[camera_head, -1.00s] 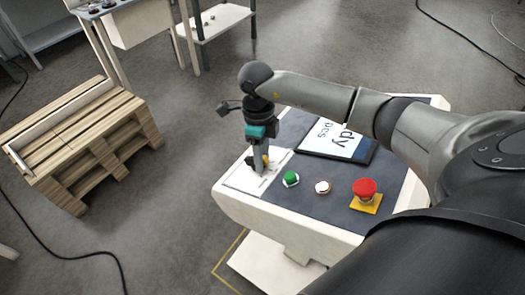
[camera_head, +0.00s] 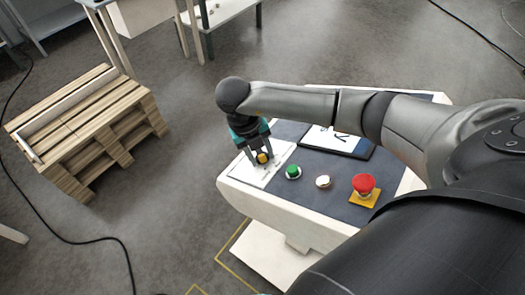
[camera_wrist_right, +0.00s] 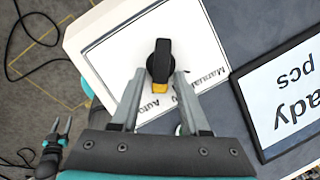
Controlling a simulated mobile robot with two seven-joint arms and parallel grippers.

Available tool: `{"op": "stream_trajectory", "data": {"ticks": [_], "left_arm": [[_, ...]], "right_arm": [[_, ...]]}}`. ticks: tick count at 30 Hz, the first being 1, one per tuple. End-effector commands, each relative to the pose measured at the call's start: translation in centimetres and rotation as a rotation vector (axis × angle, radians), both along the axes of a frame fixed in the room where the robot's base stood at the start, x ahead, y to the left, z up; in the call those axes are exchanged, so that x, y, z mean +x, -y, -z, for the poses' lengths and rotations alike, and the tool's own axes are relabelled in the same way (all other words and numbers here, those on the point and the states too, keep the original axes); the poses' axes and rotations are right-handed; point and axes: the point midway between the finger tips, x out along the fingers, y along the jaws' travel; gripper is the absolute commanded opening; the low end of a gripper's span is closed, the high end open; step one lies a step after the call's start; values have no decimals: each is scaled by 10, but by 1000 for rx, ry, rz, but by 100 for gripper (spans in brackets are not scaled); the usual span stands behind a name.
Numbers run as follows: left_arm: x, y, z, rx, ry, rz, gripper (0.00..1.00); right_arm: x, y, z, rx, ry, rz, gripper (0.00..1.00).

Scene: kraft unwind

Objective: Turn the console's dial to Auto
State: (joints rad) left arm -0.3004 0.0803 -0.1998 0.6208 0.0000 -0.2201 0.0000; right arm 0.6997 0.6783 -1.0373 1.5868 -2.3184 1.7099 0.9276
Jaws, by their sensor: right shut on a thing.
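The dial (camera_wrist_right: 159,58) is a black knob with a yellow end on the console's white label plate (camera_wrist_right: 112,52). Its yellow end points down in the right wrist view, just above the word Auto; the word Manual is to the right. My right gripper (camera_wrist_right: 161,80) has one finger on each side of the dial and is shut on it. In the head view, the right gripper (camera_head: 261,157) reaches down to the dial's yellow part (camera_head: 262,158). The fingers partly hide the lettering. My left gripper (camera_wrist_right: 61,122) shows at the lower left of the wrist view, fingers apart and empty.
The console (camera_head: 290,215) also carries a green button (camera_head: 293,172), a white button (camera_head: 323,181), a red emergency button (camera_head: 364,184) on a yellow base and a display (camera_head: 338,141). A wooden pallet (camera_head: 85,125) stands left. Cables lie on the floor.

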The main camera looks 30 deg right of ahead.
Motion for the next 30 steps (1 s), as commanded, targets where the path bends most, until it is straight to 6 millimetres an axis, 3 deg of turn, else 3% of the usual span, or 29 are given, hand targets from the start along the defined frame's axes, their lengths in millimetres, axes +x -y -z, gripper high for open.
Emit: {"op": "stream_trajectory", "data": {"ticks": [12,28,29,30], "left_arm": [[0,0,-1,0,0,0,52],[0,0,-1,0,0,0,52],[0,0,-1,0,0,0,52],[0,0,-1,0,0,0,52]], "right_arm": [[2,-3,0,-65,30,160,0],[2,-3,0,-71,34,179,0],[2,-3,0,-71,34,179,48],[2,-3,0,-71,34,178,52]]}}
